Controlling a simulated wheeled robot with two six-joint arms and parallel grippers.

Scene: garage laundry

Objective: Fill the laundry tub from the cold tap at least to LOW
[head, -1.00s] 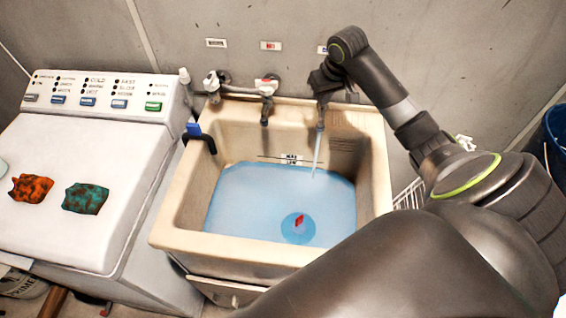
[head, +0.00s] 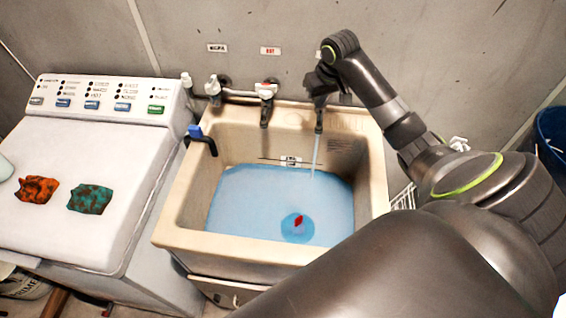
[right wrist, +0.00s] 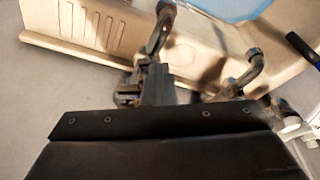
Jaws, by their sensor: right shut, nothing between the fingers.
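The beige laundry tub (head: 172,228) holds blue water with a round blue float and a red marker (head: 298,221) in it. A small label with marks (head: 291,160) is on the back wall of the tub, right at the waterline. The rightmost tap (head: 319,118) runs a thin stream into the water; its spout also shows in the right wrist view (right wrist: 161,28). My right gripper (head: 318,82) is shut and empty at that tap's top, hiding its handle; whether it touches the handle I cannot tell. My left gripper is out of view.
A tap with a red mark (head: 266,92) and a white-handled tap (head: 212,88) stand left on the same pipe. A blue-handled black hose or lever (head: 203,138) sits at the tub's left rim. A white washer (head: 75,160) with two cloths stands left; a blue bin (head: 552,140) stands right.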

